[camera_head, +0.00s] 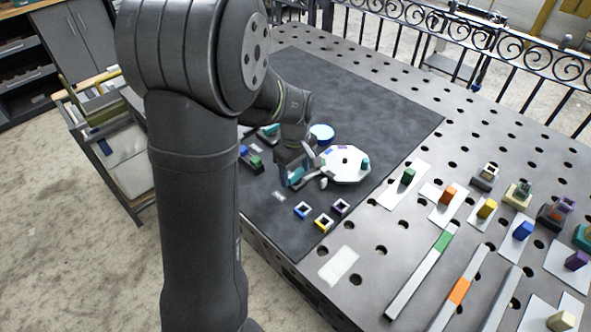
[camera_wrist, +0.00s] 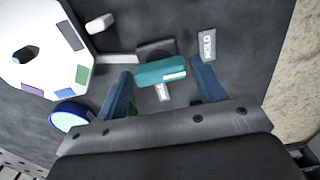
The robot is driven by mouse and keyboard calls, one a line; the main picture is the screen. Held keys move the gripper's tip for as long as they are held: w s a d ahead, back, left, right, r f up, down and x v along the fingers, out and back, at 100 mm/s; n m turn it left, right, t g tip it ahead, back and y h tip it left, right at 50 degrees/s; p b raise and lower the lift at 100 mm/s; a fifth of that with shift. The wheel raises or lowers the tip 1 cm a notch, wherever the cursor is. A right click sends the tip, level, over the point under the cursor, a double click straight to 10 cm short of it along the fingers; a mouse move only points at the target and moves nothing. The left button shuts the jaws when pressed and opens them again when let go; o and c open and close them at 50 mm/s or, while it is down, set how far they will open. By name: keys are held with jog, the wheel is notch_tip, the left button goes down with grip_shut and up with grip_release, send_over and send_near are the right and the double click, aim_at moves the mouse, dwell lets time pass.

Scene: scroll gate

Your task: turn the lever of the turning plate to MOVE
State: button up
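The turning plate is a white, many-sided disc with coloured patches and a dark hub; it lies on the dark mat in the head view (camera_head: 345,176) and at the left of the wrist view (camera_wrist: 30,75). A teal bar (camera_wrist: 160,72), seemingly the lever, sits by a dark block (camera_wrist: 155,48). A label reading HOLD (camera_wrist: 207,45) lies to its right; a smaller label (camera_wrist: 163,92) below it is not readable. My gripper (camera_wrist: 165,88) is open, its two blue fingers on either side of the teal bar with narrow gaps. In the head view my gripper (camera_head: 294,178) is left of the plate.
A blue disc (camera_head: 321,132) lies behind the plate. Small square rings in blue (camera_head: 302,210), yellow (camera_head: 323,222) and purple (camera_head: 340,206) stand in front. A green-topped block (camera_head: 255,161) is left of my gripper. Coloured blocks on white cards fill the right of the table.

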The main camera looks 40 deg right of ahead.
jog(key=c, duration=0.6)
jog(key=shift+c, duration=0.2)
jog(key=shift+m, duration=0.3)
jog(key=m, duration=1.1)
jog(key=shift+m, duration=0.3)
jog(key=m, duration=0.5)
jog(key=shift+m, duration=0.3)
jog(key=o, duration=1)
